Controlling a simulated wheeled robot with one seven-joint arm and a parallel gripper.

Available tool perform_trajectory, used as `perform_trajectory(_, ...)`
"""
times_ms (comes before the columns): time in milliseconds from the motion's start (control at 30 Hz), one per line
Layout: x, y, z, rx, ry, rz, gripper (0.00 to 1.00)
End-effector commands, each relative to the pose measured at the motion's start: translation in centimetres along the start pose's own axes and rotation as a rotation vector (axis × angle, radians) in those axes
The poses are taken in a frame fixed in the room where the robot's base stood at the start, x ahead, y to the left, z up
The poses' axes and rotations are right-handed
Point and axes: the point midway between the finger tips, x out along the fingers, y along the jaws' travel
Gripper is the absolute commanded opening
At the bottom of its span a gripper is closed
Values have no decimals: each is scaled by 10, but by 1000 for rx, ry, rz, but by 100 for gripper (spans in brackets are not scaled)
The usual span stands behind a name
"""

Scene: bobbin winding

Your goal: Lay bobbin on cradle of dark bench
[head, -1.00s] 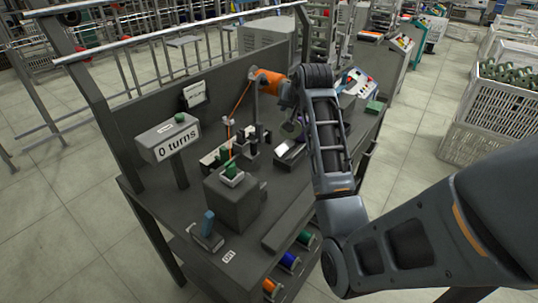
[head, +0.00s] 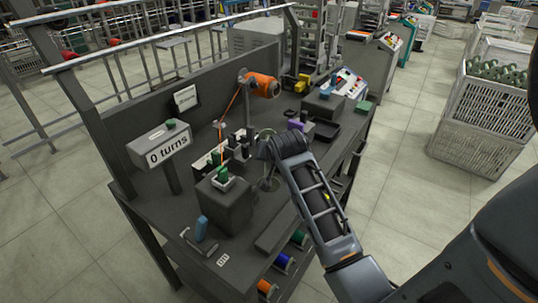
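The dark bench (head: 150,215) fills the middle of the head view. A dark block (head: 226,204) stands on its near part, with a small green piece (head: 222,175) in a pale holder on top. An orange spool (head: 262,86) is mounted at the back, and an orange thread runs down from it towards the green piece. I cannot tell which piece is the bobbin, nor pick out the cradle for certain. My gripper (head: 268,183) is over the bench just right of the block. It is small and partly hidden by my wrist, so its fingers and any held thing are unclear.
A "0 turns" display (head: 166,146) stands at the bench's left. A blue piece (head: 201,228) lies at the front left. A black tray (head: 322,131) and a purple piece (head: 297,124) are at the right. Coloured spools (head: 284,262) sit below the top. White crates (head: 478,125) stand on the floor.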

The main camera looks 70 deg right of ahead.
Motion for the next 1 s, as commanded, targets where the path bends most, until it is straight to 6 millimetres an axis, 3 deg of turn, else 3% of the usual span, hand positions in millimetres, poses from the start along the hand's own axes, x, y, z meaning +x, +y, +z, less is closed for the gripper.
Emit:
perform_trajectory(367, 3, 1, 3, 0, 0, -1, 0)
perform_trajectory(400, 3, 1, 3, 0, 0, -1, 27)
perform_trajectory(633, 3, 1, 2, 0, 0, -1, 49)
perform_trajectory(1000, -2, 0, -1, 0, 1, 0, 52)
